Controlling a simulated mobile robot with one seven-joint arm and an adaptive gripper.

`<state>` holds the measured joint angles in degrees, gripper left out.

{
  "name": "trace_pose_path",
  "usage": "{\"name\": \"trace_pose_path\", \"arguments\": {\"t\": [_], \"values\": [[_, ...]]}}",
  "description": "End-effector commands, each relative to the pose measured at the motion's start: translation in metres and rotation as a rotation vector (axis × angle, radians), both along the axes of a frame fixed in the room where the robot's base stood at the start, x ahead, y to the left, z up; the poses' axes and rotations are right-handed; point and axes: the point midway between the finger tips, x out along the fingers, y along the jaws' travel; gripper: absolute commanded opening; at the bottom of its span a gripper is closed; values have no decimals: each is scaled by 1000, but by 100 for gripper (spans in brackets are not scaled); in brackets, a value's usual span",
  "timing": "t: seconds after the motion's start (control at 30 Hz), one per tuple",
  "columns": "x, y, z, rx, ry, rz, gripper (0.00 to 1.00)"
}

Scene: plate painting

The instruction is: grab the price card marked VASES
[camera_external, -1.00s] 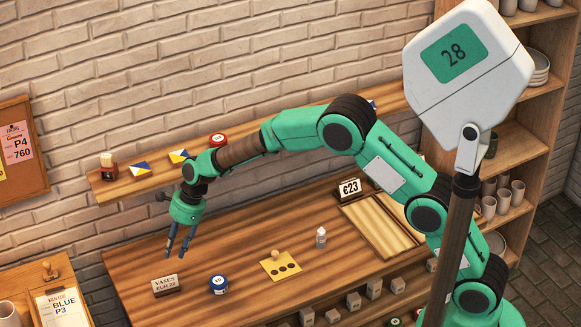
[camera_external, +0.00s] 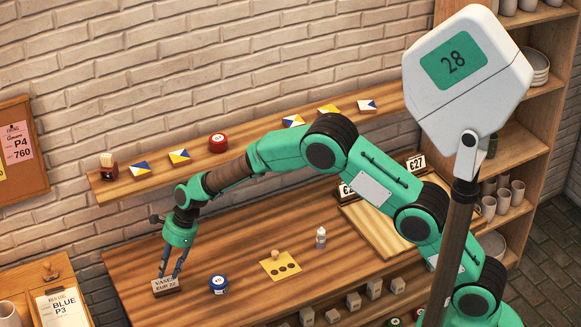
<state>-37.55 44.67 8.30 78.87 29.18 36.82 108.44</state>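The price card (camera_external: 164,287) is a small white card in a dark holder. Its print reads like VASES with EUR 22 below. It stands near the left front of the wooden table (camera_external: 240,247). My gripper (camera_external: 170,277) points down right at the card, with its dark fingers at the card's upper part. The fingers look a little apart and overlap the card in the picture. I cannot tell whether they touch it or have closed on it.
A blue round tin (camera_external: 219,285) stands just right of the card. Further right are a yellow card with dark dots (camera_external: 288,268) and a small bottle (camera_external: 320,238). A wall shelf (camera_external: 130,185) with a red tin (camera_external: 218,143) runs behind my arm.

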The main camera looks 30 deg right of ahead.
Motion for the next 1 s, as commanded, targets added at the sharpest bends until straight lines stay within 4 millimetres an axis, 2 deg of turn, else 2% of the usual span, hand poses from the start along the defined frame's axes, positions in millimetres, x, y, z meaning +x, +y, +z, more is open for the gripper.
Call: {"name": "trace_pose_path", "arguments": {"t": [0.27,0.63,1.0], "values": [[-1,3,-9,-1,1,0,30],[-3,18,-45,0,0,0,30],[-2,20,-48,0,0,0,30]]}}
